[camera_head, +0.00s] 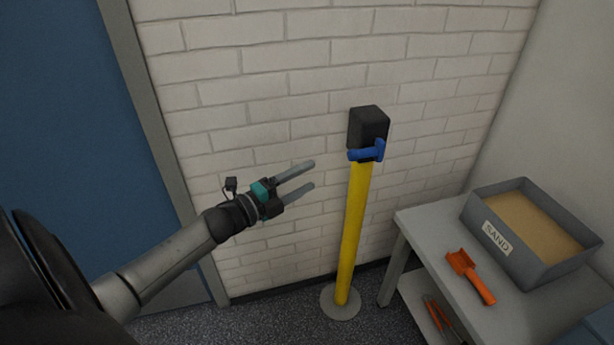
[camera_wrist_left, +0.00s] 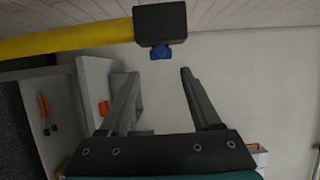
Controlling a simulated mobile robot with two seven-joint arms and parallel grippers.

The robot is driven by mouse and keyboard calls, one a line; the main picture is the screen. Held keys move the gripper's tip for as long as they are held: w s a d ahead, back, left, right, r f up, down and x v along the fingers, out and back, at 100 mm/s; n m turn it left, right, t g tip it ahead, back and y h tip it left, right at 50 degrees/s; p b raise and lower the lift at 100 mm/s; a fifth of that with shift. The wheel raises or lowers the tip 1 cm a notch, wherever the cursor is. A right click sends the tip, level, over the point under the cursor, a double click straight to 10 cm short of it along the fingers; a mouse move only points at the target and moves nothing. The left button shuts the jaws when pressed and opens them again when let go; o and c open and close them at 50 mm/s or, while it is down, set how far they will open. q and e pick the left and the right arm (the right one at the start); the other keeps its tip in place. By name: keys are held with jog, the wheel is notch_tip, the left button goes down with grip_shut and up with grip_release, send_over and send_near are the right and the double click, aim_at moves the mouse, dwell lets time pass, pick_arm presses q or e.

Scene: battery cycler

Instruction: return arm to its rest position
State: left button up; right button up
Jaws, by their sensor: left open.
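My left gripper (camera_head: 312,176) is open and empty, held in the air in front of the white brick wall. Its two grey fingers also show spread apart in the left wrist view (camera_wrist_left: 158,75), with nothing between them. My left arm (camera_head: 165,262) reaches in from the lower left of the head view. The gripper is to the left of the yellow post (camera_head: 352,230) and apart from it in the picture. The post has a black head (camera_head: 368,126) with a blue clip (camera_head: 367,152). My right gripper is not in view.
A grey table (camera_head: 425,222) stands at the right with a sand box (camera_head: 487,235) and an orange scoop (camera_head: 470,276) on top. Orange-handled tools (camera_head: 437,315) lie on its lower shelf. A blue door (camera_head: 70,110) is at the left. Speckled floor is clear left of the post base (camera_head: 340,306).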

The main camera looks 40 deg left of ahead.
pick_arm(q)
jog(key=shift+f, duration=0.1)
jog(key=s+f+n+g+y, duration=0.2)
jog(key=s+f+n, duration=0.25)
jog(key=f, duration=0.55)
jog(key=s+f+n+g+y, duration=0.2)
jog(key=s+f+n+g, duration=0.15)
jog(key=s+f, duration=0.45)
jog(key=s+f+n+g+y, duration=0.1)
jog(key=s+f+n+g, duration=0.2)
jog(key=f, duration=1)
jog(key=s+d+f+n+g, duration=0.2)
jog(key=s+d+f, duration=0.3)
jog(key=s, duration=0.4)
jog(key=s+d+f+n+g, duration=0.3)
jog(key=s+d+f, duration=0.1)
jog(key=s, duration=0.5)
jog(key=s+d+f+n+g, duration=0.2)
jog(key=s+d+f, duration=0.3)
jog(key=s, duration=0.5)
jog(key=shift+d+f+n+g, duration=0.3)
jog(key=shift+d+f+g, duration=0.05)
jog(key=shift+d+g, duration=0.15)
jog(key=shift+w, duration=0.15)
